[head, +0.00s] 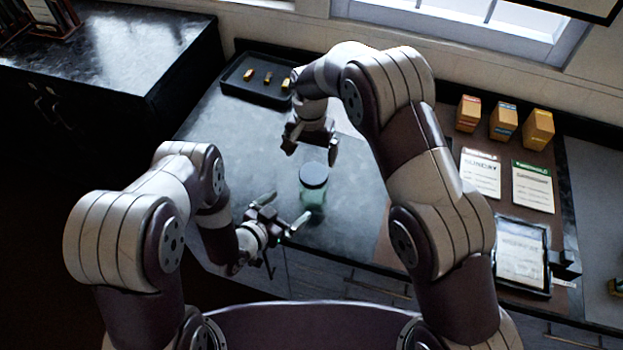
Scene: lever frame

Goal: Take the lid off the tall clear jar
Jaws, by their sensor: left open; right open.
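The tall clear jar (313,200) stands upright on the dark counter, with a greenish tint to its body. Its dark round lid (314,175) sits on top. My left gripper (288,213) is open, just left of the jar's body, its fingers pointing toward the jar. I cannot tell whether a finger touches it. My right gripper (311,152) is open and empty above and behind the lid, fingers pointing down, apart from the lid in the picture.
A black tray (236,88) with several small brass pieces lies at the back left. Several small boxes (503,122), cards (481,172) and a framed sheet (521,252) stand or lie at the right.

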